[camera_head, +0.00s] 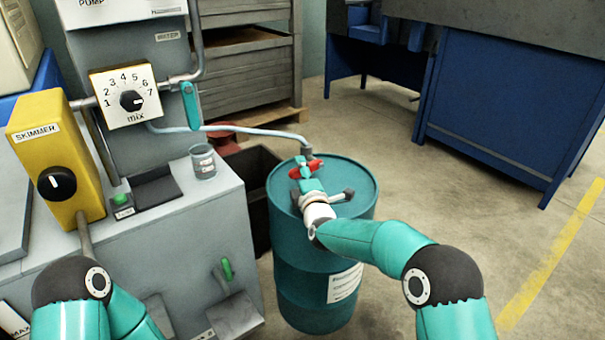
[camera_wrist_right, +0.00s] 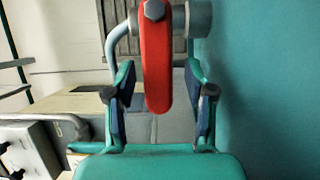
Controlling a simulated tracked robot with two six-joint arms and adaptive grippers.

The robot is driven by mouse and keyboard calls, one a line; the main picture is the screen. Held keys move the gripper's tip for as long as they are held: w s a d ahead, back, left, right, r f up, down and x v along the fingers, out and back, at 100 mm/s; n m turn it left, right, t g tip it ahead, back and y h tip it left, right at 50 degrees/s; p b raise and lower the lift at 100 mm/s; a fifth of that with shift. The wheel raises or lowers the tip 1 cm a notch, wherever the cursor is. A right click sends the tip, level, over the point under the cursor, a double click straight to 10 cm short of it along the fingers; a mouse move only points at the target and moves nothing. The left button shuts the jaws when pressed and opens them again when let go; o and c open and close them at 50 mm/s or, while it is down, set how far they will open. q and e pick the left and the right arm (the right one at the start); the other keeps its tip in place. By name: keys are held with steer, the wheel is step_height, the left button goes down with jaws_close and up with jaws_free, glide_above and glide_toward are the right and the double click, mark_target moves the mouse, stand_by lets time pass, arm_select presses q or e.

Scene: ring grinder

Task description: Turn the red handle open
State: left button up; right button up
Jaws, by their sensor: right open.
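The red handle (camera_head: 309,168) is on a grey pipe fitting on top of the teal barrel (camera_head: 360,181). In the right wrist view the red handle (camera_wrist_right: 156,62) hangs down from its bolt, with its lower end between my fingers. My right gripper (camera_head: 305,175) is at the handle. In the wrist view my right gripper (camera_wrist_right: 160,100) is open, with a gap on each side of the handle. My left arm comes in at the lower left, but its gripper is out of the picture.
The grey machine (camera_head: 205,235) with the yellow skimmer box (camera_head: 60,150) and the mix dial (camera_head: 127,97) stands left of the barrel. A pale hose (camera_head: 240,129) runs from it to the barrel. A blue workbench (camera_head: 500,110) stands at the back right. The floor right of the barrel is clear.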

steer(key=shift+w+a, duration=0.1)
steer(key=shift+w, duration=0.2)
jaws_close()
steer(key=shift+d, duration=0.25)
steer(key=shift+a, duration=0.15)
